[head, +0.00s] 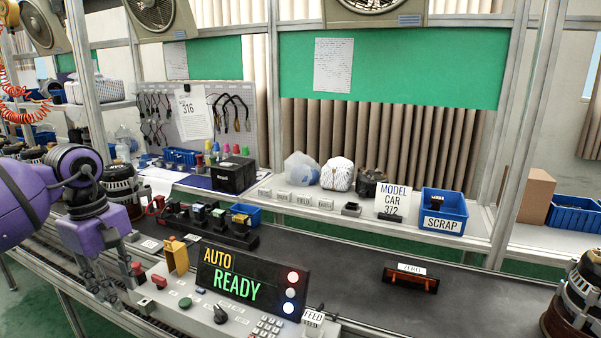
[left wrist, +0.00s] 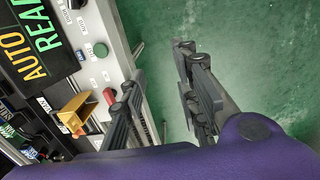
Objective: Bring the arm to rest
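My left arm is purple and comes in from the left in the head view. Its gripper (head: 104,282) hangs down beside the left end of the control panel, fingers apart. In the left wrist view the same gripper (left wrist: 158,88) is open, with nothing between its fingers but green floor. The panel edge lies close to one finger; I cannot tell whether they touch. My right gripper is in neither view.
The control panel (head: 190,312) carries buttons, a yellow guard (head: 177,257) and a display (head: 252,282) reading AUTO READY. A dark conveyor (head: 345,270) runs behind it, with a ZERO-labelled fixture (head: 411,278). An alternator (head: 578,300) stands at the right. Blue SCRAP bin (head: 443,210) sits behind.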

